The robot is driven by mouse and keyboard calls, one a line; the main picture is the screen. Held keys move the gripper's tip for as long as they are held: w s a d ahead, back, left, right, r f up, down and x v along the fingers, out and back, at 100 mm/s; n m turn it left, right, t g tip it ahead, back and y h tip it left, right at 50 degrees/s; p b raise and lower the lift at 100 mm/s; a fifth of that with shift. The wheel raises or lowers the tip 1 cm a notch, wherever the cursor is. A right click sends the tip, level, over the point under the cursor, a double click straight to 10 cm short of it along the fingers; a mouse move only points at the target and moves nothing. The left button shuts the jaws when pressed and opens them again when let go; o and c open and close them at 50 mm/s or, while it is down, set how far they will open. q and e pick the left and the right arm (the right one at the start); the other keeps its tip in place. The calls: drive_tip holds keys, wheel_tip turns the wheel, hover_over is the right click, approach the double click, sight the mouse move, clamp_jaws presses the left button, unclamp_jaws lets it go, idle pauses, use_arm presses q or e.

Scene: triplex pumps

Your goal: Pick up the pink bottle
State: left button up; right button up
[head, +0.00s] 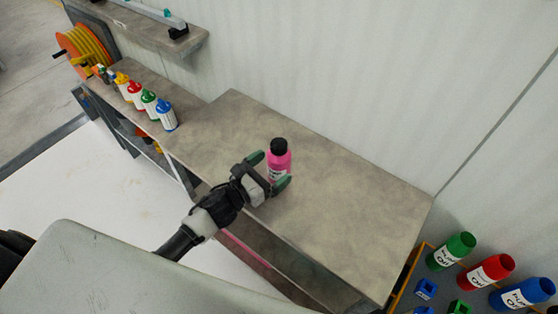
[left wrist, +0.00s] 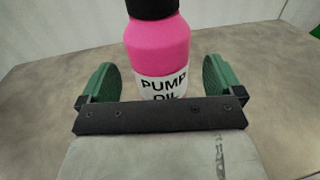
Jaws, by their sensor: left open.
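The pink bottle (head: 279,158) has a black cap and a white label, and stands upright on the grey table (head: 350,205). My left gripper (head: 270,168) is at the bottle, with its green-padded fingers apart on either side of it. In the left wrist view the bottle (left wrist: 160,52) stands between the two open fingers of my left gripper (left wrist: 160,82), with a gap on each side. Its label reads "PUMP OIL", and its lower part is hidden behind the gripper body. My right gripper is not in view.
Several bottles with coloured caps (head: 135,92) stand in a row on a side bench at the left. A crate (head: 402,280) with green, red and blue bottles is at the lower right. A wall runs behind the table. The table's right part is clear.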

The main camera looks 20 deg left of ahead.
use_arm(q)
drive_tip(key=shift+x, duration=1.55)
drive_tip(key=c, duration=1.1)
drive_tip(key=shift+c, duration=0.5)
drive_tip(key=shift+r, duration=0.15)
